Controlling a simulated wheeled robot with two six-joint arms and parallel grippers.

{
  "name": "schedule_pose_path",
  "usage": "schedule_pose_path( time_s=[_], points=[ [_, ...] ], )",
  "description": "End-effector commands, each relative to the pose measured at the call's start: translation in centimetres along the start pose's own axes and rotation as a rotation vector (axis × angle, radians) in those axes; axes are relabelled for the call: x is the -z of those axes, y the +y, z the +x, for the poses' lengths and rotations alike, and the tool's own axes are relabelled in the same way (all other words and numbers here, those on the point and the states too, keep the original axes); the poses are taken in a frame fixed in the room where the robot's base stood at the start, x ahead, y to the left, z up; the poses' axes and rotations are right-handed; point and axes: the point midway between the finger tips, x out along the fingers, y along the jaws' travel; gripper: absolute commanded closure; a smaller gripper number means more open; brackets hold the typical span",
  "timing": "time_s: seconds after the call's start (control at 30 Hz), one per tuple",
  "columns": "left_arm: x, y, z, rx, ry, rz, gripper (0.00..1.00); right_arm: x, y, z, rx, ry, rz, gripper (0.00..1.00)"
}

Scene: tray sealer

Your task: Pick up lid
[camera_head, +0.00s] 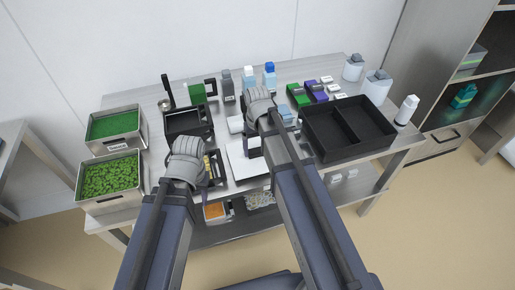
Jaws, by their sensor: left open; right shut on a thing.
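My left gripper (213,170) is at the front left of the table, beside a dark tray with yellow pieces in it. Its fingers are mostly hidden by its grey wrist, and it is open. My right gripper (252,143) is over the middle of the table, above a flat white board (243,165). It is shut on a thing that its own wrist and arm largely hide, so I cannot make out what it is. I cannot pick out a lid with certainty.
A black sealer-like box (188,122) stands behind my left gripper. Two steel bins with green contents (108,182) stand at the left. A black two-part tray (345,130) is at the right. Bottles (248,75) and small green and purple boxes (298,95) line the back.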

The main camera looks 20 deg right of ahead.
Motion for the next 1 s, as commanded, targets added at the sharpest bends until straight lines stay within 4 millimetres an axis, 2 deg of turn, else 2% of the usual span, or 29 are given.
schedule_pose_path(
  time_s=[0.03, 0.5, 0.63, 1.0],
  points=[
    [-0.1, -0.1, -1.2, 0.000, 0.000, 0.000, 0.55, 0.0, 0.0, -1.2, 0.000, 0.000, 0.000, 0.74],
    [-0.5, -0.8, -8.0, 0.000, 0.000, 0.000, 0.55, 0.0, 0.0, -8.0, 0.000, 0.000, 0.000, 0.74],
    [-0.5, -0.8, -8.7, 0.000, 0.000, 0.000, 0.55, 0.0, 0.0, -8.7, 0.000, 0.000, 0.000, 0.74],
    [-0.5, -0.8, -8.6, 0.000, 0.000, 0.000, 0.55, 0.0, 0.0, -8.7, 0.000, 0.000, 0.000, 0.74]
  ],
)
